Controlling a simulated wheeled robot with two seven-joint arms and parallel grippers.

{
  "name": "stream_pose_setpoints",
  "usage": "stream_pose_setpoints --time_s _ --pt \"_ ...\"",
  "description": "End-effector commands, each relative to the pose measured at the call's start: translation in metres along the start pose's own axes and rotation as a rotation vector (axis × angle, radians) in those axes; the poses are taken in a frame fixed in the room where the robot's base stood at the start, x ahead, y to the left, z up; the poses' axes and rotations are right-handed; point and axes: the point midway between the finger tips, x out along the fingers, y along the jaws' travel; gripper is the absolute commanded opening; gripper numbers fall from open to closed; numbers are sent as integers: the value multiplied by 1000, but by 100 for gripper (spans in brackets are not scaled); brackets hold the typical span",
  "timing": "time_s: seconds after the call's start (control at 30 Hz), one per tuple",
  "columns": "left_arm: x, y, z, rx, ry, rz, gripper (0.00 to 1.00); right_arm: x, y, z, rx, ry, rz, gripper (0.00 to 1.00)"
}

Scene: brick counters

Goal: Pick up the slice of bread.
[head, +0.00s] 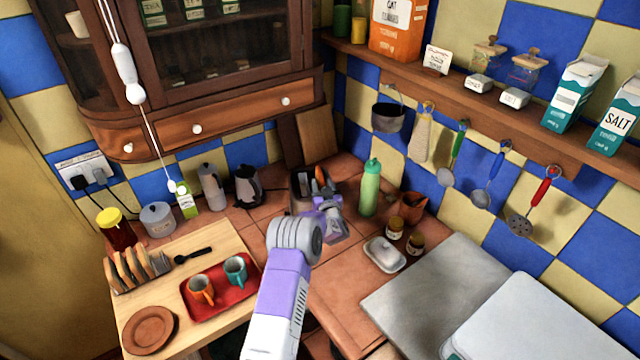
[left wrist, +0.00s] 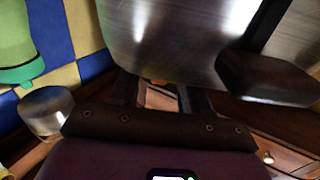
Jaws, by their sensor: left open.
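A toaster (head: 299,186) stands in the counter corner, with an orange-brown piece (head: 320,176) showing at its top; I cannot tell clearly whether this is bread. Several brown bread slices (head: 140,268) stand upright in a toast rack on the left board. My left gripper (head: 327,205) is open in front of the toaster, touching nothing that I can make out. In the left wrist view the toaster's shiny metal side (left wrist: 180,45) and black lever (left wrist: 268,78) are close beyond the open fingers (left wrist: 158,92). My right gripper is not in view.
A red tray (head: 222,303) with two cups is at left. Utensils hang on the tiled wall. The front tiles are fairly clear.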

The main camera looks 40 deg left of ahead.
Motion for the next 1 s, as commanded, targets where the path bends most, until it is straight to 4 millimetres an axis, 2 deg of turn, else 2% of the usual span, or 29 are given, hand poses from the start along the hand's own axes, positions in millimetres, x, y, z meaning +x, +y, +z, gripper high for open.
stream_pose_setpoints --time_s 0.23,0.57,0.9,1.0 --pt "23 0 1 -1 0 -1 47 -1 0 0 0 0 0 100" --pt "28 0 0 -1 -1 0 47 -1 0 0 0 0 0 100" --pt "27 0 1 -1 -1 0 0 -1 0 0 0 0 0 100" --pt "27 0 0 -1 0 0 0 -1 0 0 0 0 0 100"
